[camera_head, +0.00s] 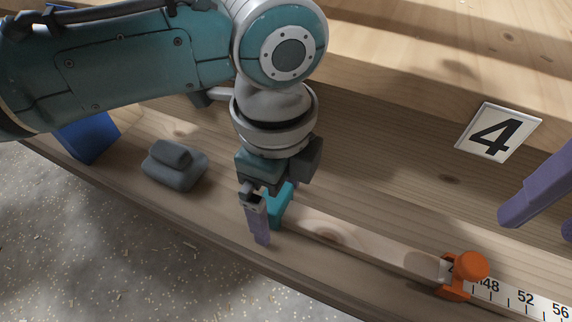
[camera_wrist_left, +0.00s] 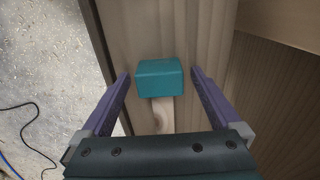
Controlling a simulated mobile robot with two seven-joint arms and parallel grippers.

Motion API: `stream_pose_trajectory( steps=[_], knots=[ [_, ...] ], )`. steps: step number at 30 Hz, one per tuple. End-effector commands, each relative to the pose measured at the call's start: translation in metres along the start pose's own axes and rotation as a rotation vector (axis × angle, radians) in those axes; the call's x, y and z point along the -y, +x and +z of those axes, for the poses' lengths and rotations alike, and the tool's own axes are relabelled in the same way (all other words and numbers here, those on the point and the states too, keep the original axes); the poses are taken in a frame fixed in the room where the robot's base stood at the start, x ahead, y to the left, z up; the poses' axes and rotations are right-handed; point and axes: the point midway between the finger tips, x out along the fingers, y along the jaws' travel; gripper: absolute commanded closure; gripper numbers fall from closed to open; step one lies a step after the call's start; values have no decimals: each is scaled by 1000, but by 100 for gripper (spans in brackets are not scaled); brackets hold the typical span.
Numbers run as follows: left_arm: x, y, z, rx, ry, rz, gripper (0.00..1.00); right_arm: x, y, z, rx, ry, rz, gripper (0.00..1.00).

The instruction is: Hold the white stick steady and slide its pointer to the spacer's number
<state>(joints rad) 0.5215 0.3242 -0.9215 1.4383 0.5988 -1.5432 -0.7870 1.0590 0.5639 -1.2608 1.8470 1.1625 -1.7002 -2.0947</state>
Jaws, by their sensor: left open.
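The stick (camera_head: 360,244) lies along the wooden ledge. Its left part looks like plain pale wood; its right part is white with a scale showing 48, 52 and 56. An orange pointer (camera_head: 464,275) with a round knob sits on it just left of 48. A teal block (camera_wrist_left: 159,75) caps its left end. My left gripper (camera_head: 272,212) is open, its purple fingers on either side of the teal block, with gaps visible in the left wrist view. My right gripper (camera_head: 548,205) shows only partly at the right edge. I cannot make out a spacer.
A white card with a black 4 (camera_head: 498,132) is on the wood behind the stick. Grey stacked stones (camera_head: 174,166) and a blue block (camera_head: 88,136) are on the ledge to the left. Beyond its front edge is speckled floor (camera_head: 90,250), with a cable in the wrist view.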

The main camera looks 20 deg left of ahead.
Motion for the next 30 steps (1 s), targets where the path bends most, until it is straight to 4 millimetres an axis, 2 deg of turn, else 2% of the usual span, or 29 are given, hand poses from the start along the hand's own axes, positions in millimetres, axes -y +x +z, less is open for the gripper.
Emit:
stream_pose_trajectory(
  steps=[6,30],
  knots=[
    [0,0,0,0,0,0,5,0,0,0,0,0,0,50],
    [0,0,0,-1,-1,0,95,0,0,0,0,0,0,50]
  ],
)
